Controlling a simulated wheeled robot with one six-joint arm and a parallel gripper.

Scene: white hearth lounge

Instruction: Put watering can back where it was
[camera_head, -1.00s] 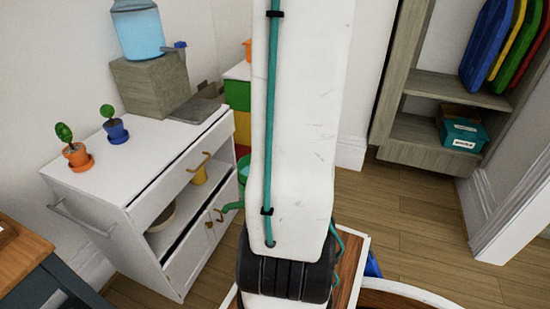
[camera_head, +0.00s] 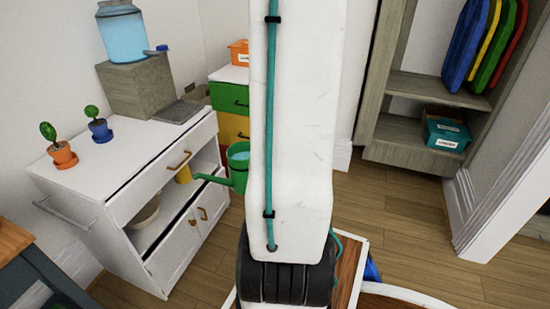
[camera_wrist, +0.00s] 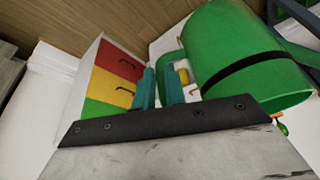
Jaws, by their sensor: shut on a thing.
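The green watering can (camera_head: 238,166) shows partly in the head view, beside the white cabinet, with its spout pointing left. My arm hides its right side and my gripper there. In the wrist view the can (camera_wrist: 235,55) is large at the upper right, with a dark band around it. My gripper (camera_wrist: 160,85), with teal fingers, is shut on the can's green handle. The can looks held in the air, in front of the drawer unit. The wrist view also shows the white cabinet top tilted behind the can.
A white cabinet (camera_head: 130,165) holds two small potted plants and a water dispenser (camera_head: 132,40) on a grey block. A drawer unit with coloured drawers (camera_head: 232,97) stands behind the can. A shelf (camera_head: 412,140) with a teal box is at right.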

